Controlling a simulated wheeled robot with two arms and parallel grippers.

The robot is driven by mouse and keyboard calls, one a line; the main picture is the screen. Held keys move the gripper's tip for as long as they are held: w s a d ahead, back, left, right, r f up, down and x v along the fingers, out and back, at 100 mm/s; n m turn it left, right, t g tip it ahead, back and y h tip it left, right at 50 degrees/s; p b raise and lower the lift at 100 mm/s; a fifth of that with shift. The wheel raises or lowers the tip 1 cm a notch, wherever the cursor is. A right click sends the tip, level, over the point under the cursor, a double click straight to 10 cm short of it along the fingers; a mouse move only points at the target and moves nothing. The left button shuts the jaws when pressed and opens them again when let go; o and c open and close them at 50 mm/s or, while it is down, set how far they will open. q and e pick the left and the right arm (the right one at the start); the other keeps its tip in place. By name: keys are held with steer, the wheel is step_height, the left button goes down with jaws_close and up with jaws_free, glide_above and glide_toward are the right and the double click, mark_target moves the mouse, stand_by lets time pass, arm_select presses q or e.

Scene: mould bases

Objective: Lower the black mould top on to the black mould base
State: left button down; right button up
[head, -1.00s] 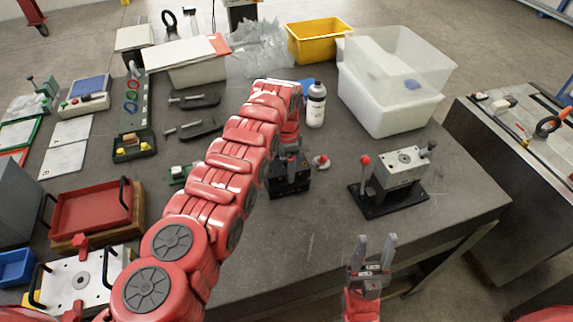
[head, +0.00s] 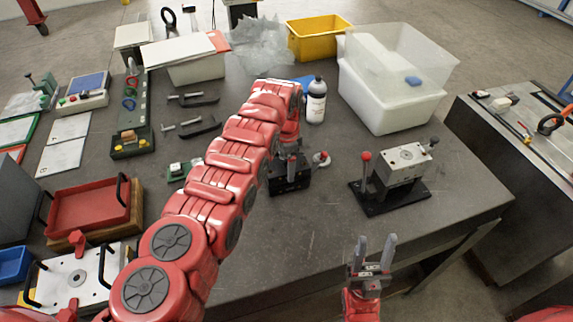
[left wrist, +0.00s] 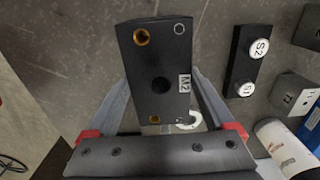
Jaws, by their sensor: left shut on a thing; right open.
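In the left wrist view a black block (left wrist: 160,75) marked M2, with brass-ringed holes near its end corners and a dark round hole in the middle, sits between the fingers of my left gripper (left wrist: 163,100). My left gripper (head: 291,163) is shut on this block, the black mould top. In the head view black mould parts (head: 289,182) show below the gripper, partly hidden by my arm. I cannot tell top from base there, nor whether they touch. My right gripper (head: 374,252) is open and empty at the table's front edge.
A steel block on a black plate (head: 390,198) with a red-knobbed lever stands to the right. A white bottle (head: 316,102) and a clear bin (head: 385,105) stand behind. A red tray (head: 87,210) lies at the left. The table front of the mould parts is clear.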

arm_select(q)
steer(key=shift+f, duration=0.15)
stand_by(0.3)
jaws_free()
step_height(320, 180, up, 18)
steer(key=p, duration=0.2)
steer(key=shift+f+p, duration=0.25)
steer(key=shift+p, duration=0.05)
steer(key=shift+s+f, duration=0.1)
